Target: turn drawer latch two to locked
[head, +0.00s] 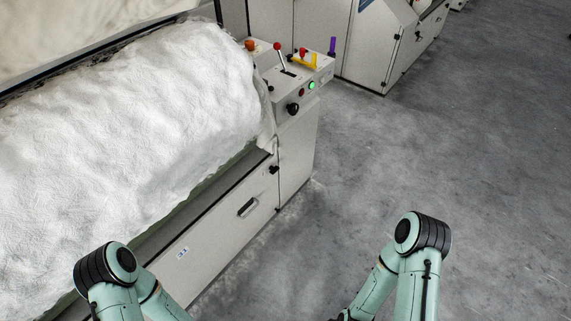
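A pale grey machine panel (225,235) with a recessed dark handle (248,207) looks like a drawer front. A small black latch or knob (273,170) sits near its upper right corner, by the seam with the end cabinet. It is too small to tell which way it is turned, and no number on it can be read. My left arm (120,262) and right arm (420,235) show at the bottom of the head view, both well apart from the latch.
White fibre (130,120) covers the machine's top. The end cabinet carries a control box (295,85) with a red-knobbed lever (278,47), a black rotary knob (293,108) and a lit green button (311,85). A small label (182,252) is on the panel. Grey floor (470,150) to the right is clear.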

